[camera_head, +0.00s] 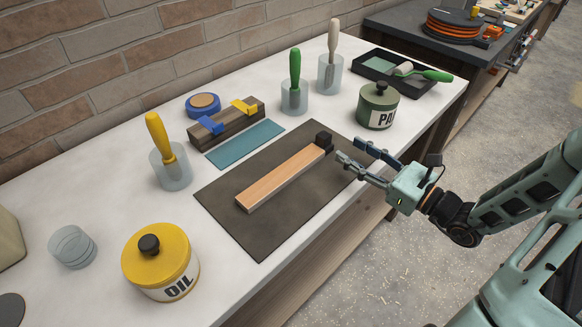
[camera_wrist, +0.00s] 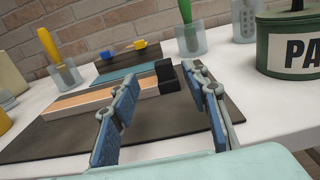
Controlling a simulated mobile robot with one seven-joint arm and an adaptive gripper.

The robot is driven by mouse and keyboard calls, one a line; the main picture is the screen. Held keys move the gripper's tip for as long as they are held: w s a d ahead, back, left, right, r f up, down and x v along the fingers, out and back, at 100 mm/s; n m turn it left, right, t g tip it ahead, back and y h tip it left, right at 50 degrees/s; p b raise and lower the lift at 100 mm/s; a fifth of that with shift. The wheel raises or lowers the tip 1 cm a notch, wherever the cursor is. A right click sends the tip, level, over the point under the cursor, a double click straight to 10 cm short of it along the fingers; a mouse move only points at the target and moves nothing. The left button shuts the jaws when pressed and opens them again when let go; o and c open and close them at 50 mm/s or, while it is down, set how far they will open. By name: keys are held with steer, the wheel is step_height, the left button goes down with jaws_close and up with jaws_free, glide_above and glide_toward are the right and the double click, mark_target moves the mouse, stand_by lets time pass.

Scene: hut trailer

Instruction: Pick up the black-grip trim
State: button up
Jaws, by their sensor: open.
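The black-grip trim is a long light-wood strip (camera_head: 280,182) with a black block grip (camera_head: 324,141) at its far right end. It lies flat on a dark mat (camera_head: 245,235) on the white bench. My gripper (camera_head: 348,150) is open and empty, just right of the black grip. In the wrist view, the black grip (camera_wrist: 167,76) shows ahead between the fingers, close to the right finger. The wood strip (camera_wrist: 85,101) runs off to the left, partly hidden behind the left finger. I cannot tell whether any finger touches the trim.
A green paint tin (camera_head: 377,108) stands right of the mat's far end. A yellow oil tin (camera_head: 160,262) stands near left. Cups with a green handle (camera_head: 295,68) and a yellow handle (camera_head: 160,137) stand behind, with a clamped wood block (camera_head: 228,124) and a teal pad (camera_head: 245,144).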

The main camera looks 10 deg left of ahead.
mark_target(329, 138)
steer(key=x, duration=0.8)
steer(key=shift+w+d+f, duration=0.1)
steer(key=shift+d+f, duration=0.05)
steer(key=shift+f, duration=0.15)
jaws_close()
